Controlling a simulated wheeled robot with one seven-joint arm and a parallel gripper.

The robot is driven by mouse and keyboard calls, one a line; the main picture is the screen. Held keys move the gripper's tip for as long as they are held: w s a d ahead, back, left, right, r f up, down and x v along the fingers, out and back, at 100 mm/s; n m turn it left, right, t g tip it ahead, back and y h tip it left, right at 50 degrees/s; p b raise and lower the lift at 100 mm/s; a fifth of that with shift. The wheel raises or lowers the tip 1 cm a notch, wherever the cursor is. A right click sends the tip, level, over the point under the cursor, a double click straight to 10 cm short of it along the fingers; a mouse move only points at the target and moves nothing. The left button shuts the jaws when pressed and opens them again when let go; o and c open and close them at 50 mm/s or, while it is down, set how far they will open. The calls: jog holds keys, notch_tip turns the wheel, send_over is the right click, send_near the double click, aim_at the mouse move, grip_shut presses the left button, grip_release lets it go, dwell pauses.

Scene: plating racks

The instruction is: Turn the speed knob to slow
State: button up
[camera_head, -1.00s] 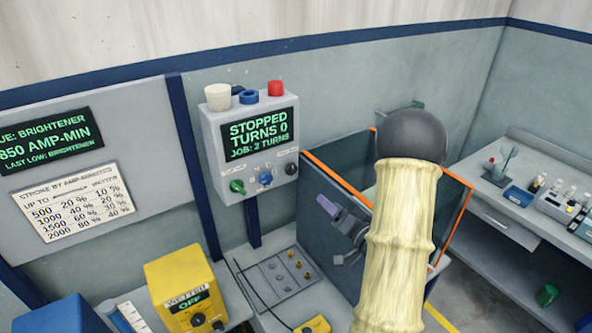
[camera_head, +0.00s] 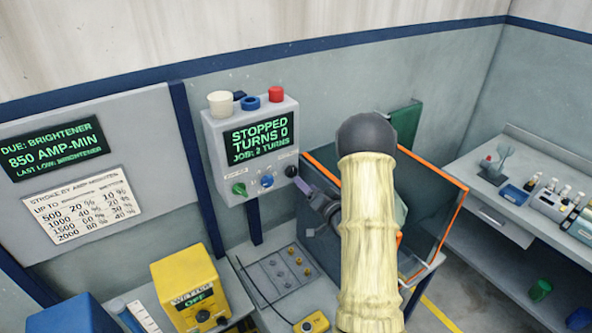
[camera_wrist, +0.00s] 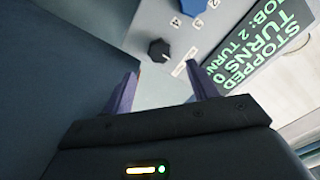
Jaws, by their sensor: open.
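A grey control box (camera_head: 216,140) on the wall has a green-lettered display (camera_head: 258,137) reading STOPPED, TURNS 0, JOB: 2 TURNS. Below it are a green knob (camera_head: 239,189), a blue knob (camera_head: 267,181) and a black knob (camera_head: 291,171); their labels are too small to read, so I cannot tell which is the speed knob. My gripper (camera_head: 301,186) is open, its purple fingers just below and right of the black knob. In the wrist view, the black knob (camera_wrist: 160,51) lies ahead between the open fingertips (camera_wrist: 163,74), apart from them. The blue knob (camera_wrist: 192,5) is at the top edge.
A grey tank with orange edges (camera_head: 452,225) stands right beside the control box, close to my arm. A yellow box (camera_head: 184,277) marked OFF and a grey plate with terminals (camera_head: 275,272) sit below. A red button (camera_head: 276,93) is on top of the box.

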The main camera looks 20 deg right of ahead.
aim_at(293, 173)
jog(key=w+p, duration=0.1)
jog(key=w, duration=0.2)
jog(key=w+a+p, duration=0.1)
jog(key=w, duration=0.2)
jog(key=shift+w+a+p, duration=0.15)
jog(key=shift+w+p, duration=0.25)
jog(key=c, duration=1)
